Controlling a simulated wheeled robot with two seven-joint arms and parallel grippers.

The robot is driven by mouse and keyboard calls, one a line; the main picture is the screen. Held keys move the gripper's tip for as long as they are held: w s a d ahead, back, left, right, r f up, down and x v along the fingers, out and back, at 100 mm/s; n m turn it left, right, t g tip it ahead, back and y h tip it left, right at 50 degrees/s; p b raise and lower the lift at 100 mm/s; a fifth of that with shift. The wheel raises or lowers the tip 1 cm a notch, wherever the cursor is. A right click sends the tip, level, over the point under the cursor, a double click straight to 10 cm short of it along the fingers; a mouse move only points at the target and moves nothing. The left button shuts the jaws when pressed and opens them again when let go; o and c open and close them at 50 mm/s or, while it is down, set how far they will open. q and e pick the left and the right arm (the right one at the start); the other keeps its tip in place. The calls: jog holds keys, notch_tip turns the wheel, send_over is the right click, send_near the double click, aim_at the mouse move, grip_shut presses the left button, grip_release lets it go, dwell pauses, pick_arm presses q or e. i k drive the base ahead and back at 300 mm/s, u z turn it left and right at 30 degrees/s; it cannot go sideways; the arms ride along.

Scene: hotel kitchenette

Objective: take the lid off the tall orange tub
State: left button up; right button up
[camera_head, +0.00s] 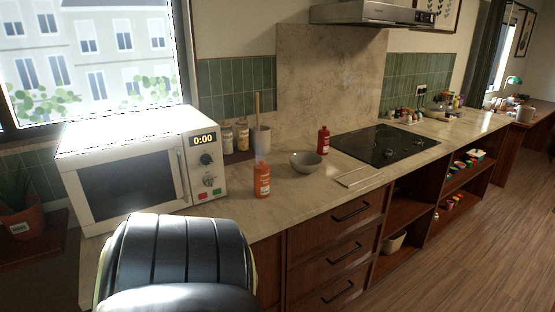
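An upright orange container (262,182), shaped like a bottle with a narrower top, stands on the counter just right of the microwave. It is the only tall orange thing I can make out, and its top looks closed. A pale label shows on its front. Neither of my grippers is in view, and nothing touches the container.
A white microwave (150,160) stands left of it. A grey bowl (306,162), a red bottle (323,140) and a utensil crock (261,140) stand nearby. A black cooktop (385,145) lies to the right. A dark rounded part of mine covers the bottom left.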

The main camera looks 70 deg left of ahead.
aim_at(261, 165)
jog(key=u, duration=0.8)
jog(key=i, duration=1.25)
jog(key=u, duration=1.3)
